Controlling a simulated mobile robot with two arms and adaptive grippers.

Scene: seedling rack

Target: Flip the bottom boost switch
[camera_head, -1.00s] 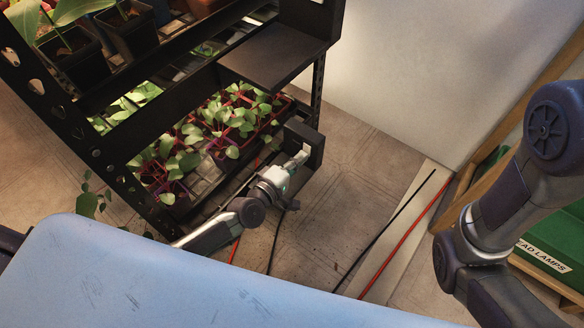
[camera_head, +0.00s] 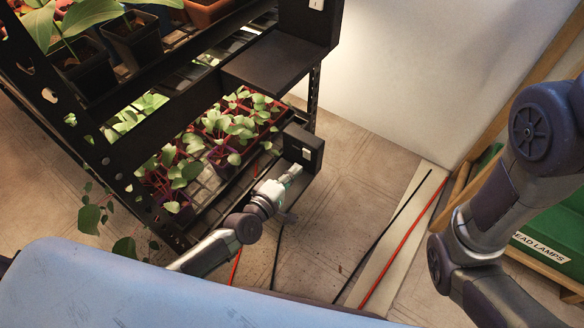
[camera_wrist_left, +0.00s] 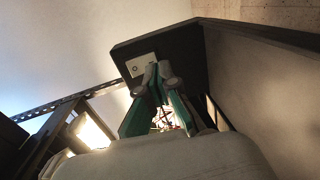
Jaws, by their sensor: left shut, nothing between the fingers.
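The bottom boost switch (camera_head: 306,153) is a small white switch on the face of a black box (camera_head: 297,138) at the end of the rack's lowest tier. My left gripper (camera_head: 295,171) is shut and empty, just below the switch and apart from it in the head view. In the left wrist view, the white switch plate (camera_wrist_left: 141,65) shows just beyond the closed fingertips (camera_wrist_left: 157,77), which cover part of it. I cannot tell which way the rocker is set. My right gripper is outside the head view.
Another white switch (camera_head: 316,4) sits higher on the rack. A black ledge (camera_head: 277,65) juts out above the lower box. Seedling trays (camera_head: 222,130) fill the bottom shelf.

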